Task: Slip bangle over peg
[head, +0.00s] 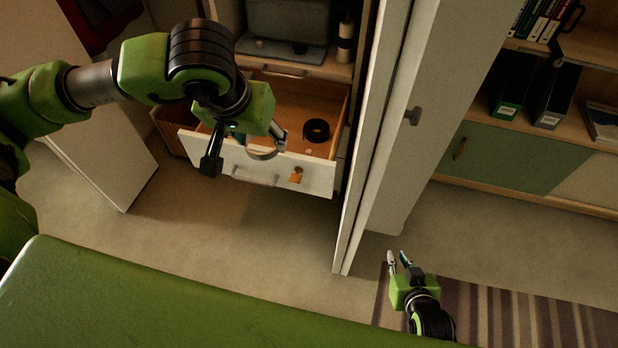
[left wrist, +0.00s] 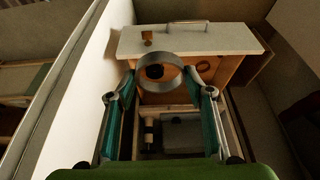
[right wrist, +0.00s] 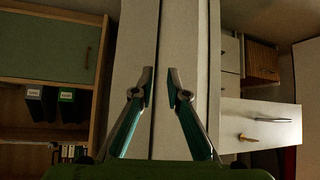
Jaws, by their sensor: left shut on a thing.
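A silver bangle (head: 262,156) is held in the jaws of my left gripper (head: 247,152), just in front of the open drawer's white front. In the left wrist view the bangle (left wrist: 172,84) sits between both fingertips (left wrist: 160,76) with its opening facing the camera. A short brass-orange peg (head: 296,174) stands out from the drawer front, to the right of the bangle and apart from it. The peg also shows in the left wrist view (left wrist: 147,38) and the right wrist view (right wrist: 247,138). My right gripper (head: 399,258) is empty, its fingertips (right wrist: 160,76) slightly apart.
The open drawer (head: 325,182) holds a dark ring-shaped roll (head: 316,130) and has a bar handle (head: 255,177) beside the peg. A tall white door (head: 385,180) stands between my grippers. Shelves with binders (head: 510,90) are at right. Floor before the drawer is clear.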

